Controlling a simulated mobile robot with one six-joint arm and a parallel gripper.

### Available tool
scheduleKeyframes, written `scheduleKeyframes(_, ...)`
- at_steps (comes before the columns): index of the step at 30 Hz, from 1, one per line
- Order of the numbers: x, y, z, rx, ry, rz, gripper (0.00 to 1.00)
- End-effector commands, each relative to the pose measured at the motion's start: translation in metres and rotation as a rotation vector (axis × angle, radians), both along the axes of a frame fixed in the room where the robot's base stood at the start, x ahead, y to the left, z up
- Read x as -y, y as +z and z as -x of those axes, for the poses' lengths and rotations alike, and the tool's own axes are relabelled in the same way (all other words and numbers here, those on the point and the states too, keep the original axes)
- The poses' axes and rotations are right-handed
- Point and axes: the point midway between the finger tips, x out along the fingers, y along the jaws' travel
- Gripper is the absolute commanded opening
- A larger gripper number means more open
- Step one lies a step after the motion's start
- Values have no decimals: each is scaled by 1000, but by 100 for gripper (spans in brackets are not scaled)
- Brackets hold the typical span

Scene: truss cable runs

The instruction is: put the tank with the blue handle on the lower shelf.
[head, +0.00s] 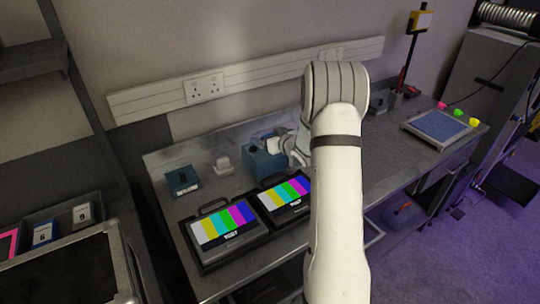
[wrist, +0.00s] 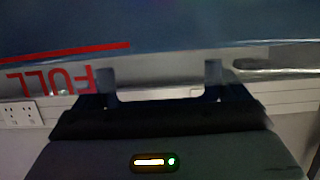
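My gripper (head: 284,146) is over the back of the workbench, largely hidden by my arm. In the wrist view its two fingertips (wrist: 159,76) stand wide apart, and I see nothing clearly held between them. A blue block-like body (head: 266,162) with a pale part on top sits beside my gripper on the bench. In the wrist view a large, blurred dark blue surface (wrist: 190,35) fills the top, with a red line and upside-down "FULL" lettering below it. I cannot make out a blue handle. The space under the bench (head: 402,222) shows only in part.
Two cases with colour bars (head: 223,224) (head: 285,193) stand on the bench front. A blue-topped tray (head: 438,125) lies at the far right. White trunking with sockets (head: 204,88) runs along the wall.

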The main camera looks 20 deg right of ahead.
Motion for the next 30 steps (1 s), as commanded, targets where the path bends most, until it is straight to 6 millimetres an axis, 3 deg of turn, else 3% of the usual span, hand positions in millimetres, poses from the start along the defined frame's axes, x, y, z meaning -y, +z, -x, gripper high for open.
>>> scheduleKeyframes(24, 0, 0, 1, 0, 0, 0, 24)
scheduleKeyframes(30, 1, 4, -1, 6, 0, 1, 23)
